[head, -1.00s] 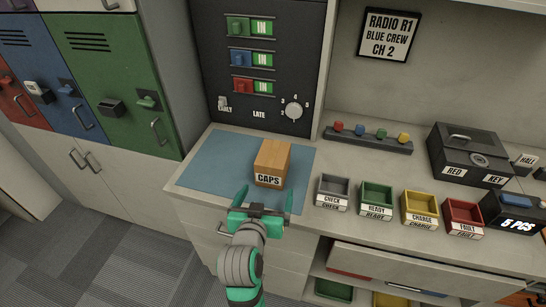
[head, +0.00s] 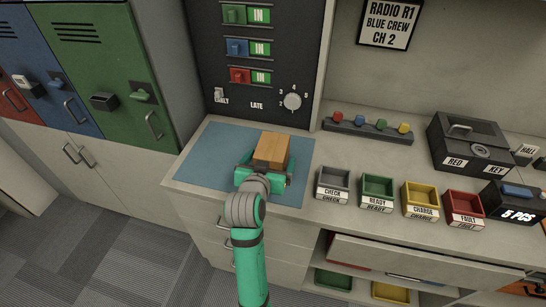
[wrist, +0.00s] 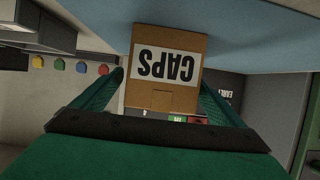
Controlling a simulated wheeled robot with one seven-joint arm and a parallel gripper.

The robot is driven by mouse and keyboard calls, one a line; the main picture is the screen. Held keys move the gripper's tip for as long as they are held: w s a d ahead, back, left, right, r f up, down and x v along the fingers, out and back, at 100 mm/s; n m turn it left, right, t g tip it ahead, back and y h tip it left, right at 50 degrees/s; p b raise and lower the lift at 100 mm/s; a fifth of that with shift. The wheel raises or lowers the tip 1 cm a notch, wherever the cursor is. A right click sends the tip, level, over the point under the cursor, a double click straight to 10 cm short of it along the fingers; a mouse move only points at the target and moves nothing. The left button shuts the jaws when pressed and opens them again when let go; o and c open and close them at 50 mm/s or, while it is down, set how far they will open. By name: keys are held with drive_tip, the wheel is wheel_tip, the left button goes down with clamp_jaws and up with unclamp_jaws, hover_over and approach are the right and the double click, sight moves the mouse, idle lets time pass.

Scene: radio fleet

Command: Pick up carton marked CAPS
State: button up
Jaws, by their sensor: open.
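The tan carton (head: 272,147) stands on the blue mat (head: 222,150) on the counter. Its CAPS label is hidden by my gripper in the head view, but the carton (wrist: 165,88) shows its white CAPS label upside down in the wrist view. My gripper (head: 264,162) is open, with its green fingers on both sides of the carton. In the wrist view a narrow gap shows between the carton and the fingers (wrist: 160,88), at least on the left. Whether the fingers touch it lower down cannot be told.
Grey CHECK (head: 332,184), green READY (head: 377,188), yellow CHARGE (head: 420,199) and red FAULT (head: 464,208) trays line the counter to the right. A black switch panel (head: 262,75) rises behind the mat. The mat is clear left of the carton.

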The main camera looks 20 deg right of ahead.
drive_tip(key=shift+x, duration=1.7)
drive_tip(key=shift+a, duration=0.15)
drive_tip(key=c, duration=1.4)
drive_tip(key=shift+o, duration=0.2)
drive_tip(key=shift+r, duration=0.15)
